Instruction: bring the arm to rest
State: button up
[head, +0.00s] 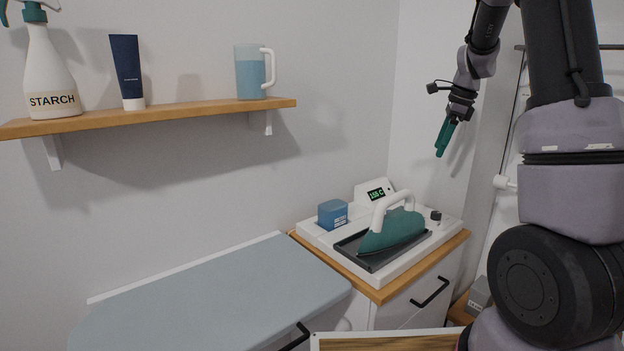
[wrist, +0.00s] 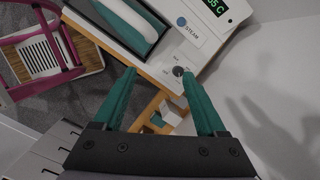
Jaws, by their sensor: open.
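My gripper (head: 445,137) hangs from my arm at the upper right in the head view, above and apart from the ironing station. In the wrist view its two green fingers (wrist: 160,102) are spread with nothing between them. The green iron with a white handle (head: 392,230) sits on the dark rest of the white station (head: 325,238). Part of the iron also shows at the top of the wrist view (wrist: 130,18). The station's display is lit green, and a dial (wrist: 178,71) marked near STEAM lies beyond the fingertips.
A grey-blue ironing board (head: 215,295) fills the lower left. A wall shelf (head: 190,115) holds a starch spray bottle (head: 48,75), a dark blue tube (head: 127,70) and a jug (head: 250,72). A blue block (head: 332,214) stands on the station. A pink-framed item (wrist: 40,50) is on the floor.

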jog(key=s+a+r+n+t, duration=0.1)
jog(key=s+a+r+n, duration=0.2)
jog(key=s+n, duration=0.3)
jog(key=s+a+r+n+t, duration=0.2)
jog(key=s+a+r+n, duration=0.2)
jog(key=s, duration=0.9)
jog(key=s+a+r+n+t, duration=0.2)
jog(key=s+a+r+n, duration=0.2)
jog(key=s+n, duration=0.3)
jog(key=shift+s+a+r+n, duration=0.3)
jog(key=shift+s+a, duration=0.1)
jog(key=shift+s, duration=0.8)
